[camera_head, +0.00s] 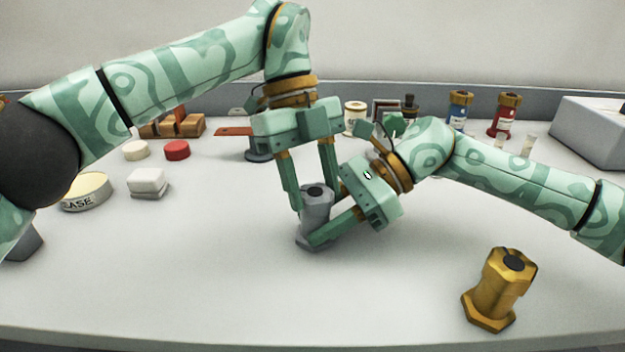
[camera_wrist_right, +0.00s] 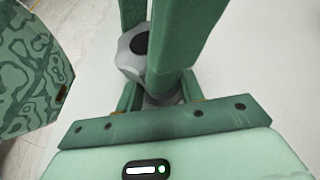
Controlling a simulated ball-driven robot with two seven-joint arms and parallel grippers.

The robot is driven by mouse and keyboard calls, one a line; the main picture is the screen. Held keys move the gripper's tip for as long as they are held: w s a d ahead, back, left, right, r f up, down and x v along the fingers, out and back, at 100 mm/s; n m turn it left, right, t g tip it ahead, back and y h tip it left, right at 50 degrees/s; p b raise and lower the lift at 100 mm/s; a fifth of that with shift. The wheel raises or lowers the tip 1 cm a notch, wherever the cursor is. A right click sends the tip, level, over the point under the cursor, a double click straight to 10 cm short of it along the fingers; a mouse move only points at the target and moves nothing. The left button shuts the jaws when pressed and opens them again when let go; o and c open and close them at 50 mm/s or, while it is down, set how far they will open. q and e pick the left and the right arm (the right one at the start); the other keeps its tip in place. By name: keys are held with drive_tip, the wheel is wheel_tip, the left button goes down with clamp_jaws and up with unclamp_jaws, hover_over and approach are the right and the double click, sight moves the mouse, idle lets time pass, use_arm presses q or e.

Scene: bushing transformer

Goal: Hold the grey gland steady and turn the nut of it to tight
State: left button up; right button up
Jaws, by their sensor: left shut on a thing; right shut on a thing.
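The grey gland (camera_head: 316,203) stands upright on the table with a dark round top. My left gripper (camera_head: 313,198) comes down from above with its fingers on either side of the gland's upper part, the nut. My right gripper (camera_head: 318,232) reaches in low from the right and is shut on the gland's lower body; its far finger is mostly hidden. In the right wrist view, the gland's hexagonal top (camera_wrist_right: 129,62) shows between the left gripper's fingers, and the lower body is mostly hidden behind them.
A brass gland (camera_head: 499,285) stands at the front right. Blue (camera_head: 459,108) and red (camera_head: 503,115) glands stand at the back right near a grey box (camera_head: 592,132). A tin (camera_head: 87,192), a white block (camera_head: 148,183) and a red cap (camera_head: 177,150) lie left.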

use_arm(q)
drive_tip(key=o, duration=1)
